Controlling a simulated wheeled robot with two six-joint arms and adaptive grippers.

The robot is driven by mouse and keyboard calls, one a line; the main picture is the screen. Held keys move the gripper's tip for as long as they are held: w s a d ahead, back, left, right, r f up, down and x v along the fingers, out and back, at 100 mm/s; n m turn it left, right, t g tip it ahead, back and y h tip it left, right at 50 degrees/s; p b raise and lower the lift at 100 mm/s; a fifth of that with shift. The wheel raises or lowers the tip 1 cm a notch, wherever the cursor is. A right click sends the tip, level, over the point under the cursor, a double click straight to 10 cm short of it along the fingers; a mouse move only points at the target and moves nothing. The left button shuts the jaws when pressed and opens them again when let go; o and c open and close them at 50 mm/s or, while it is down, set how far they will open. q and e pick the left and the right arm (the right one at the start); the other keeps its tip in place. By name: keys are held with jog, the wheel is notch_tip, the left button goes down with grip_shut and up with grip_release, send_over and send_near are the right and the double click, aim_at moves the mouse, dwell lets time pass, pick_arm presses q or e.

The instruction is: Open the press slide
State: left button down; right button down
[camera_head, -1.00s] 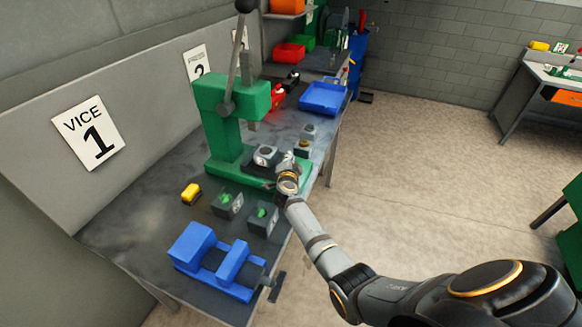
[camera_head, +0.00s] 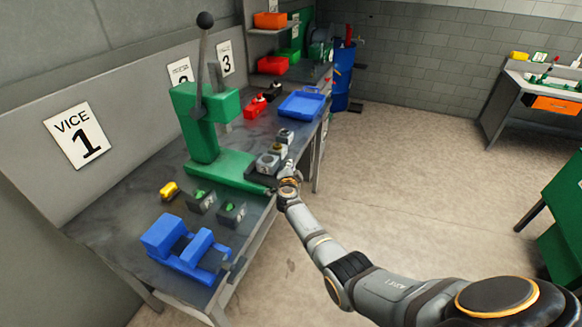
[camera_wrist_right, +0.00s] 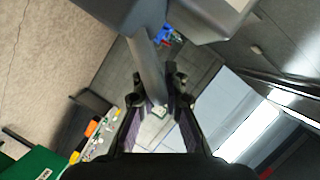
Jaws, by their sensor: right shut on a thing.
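The green press (camera_head: 207,140) stands on the bench with its long lever raised. Its dark slide (camera_head: 256,173) sticks out of the press base toward the bench's front edge, with a grey block on it (camera_head: 267,162), clear of the ram. My right gripper (camera_head: 288,184) is at the slide's outer end, at the bench's front edge. In the right wrist view, my right gripper's fingers (camera_wrist_right: 158,100) are closed around a grey bar-like handle (camera_wrist_right: 148,70). The exact finger contact is partly hidden. My left gripper is not in view.
On the bench are a blue vice (camera_head: 183,247), a yellow piece (camera_head: 169,191), two dark blocks with green tops (camera_head: 202,200) (camera_head: 231,213), small grey blocks (camera_head: 285,136) and a blue tray (camera_head: 302,104). The floor to the right of the bench is free.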

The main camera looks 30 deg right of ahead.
jog(key=shift+a, duration=0.1)
jog(key=c, duration=1.4)
grip_release()
jog(key=v, duration=1.2)
jog(key=shift+f, duration=0.1)
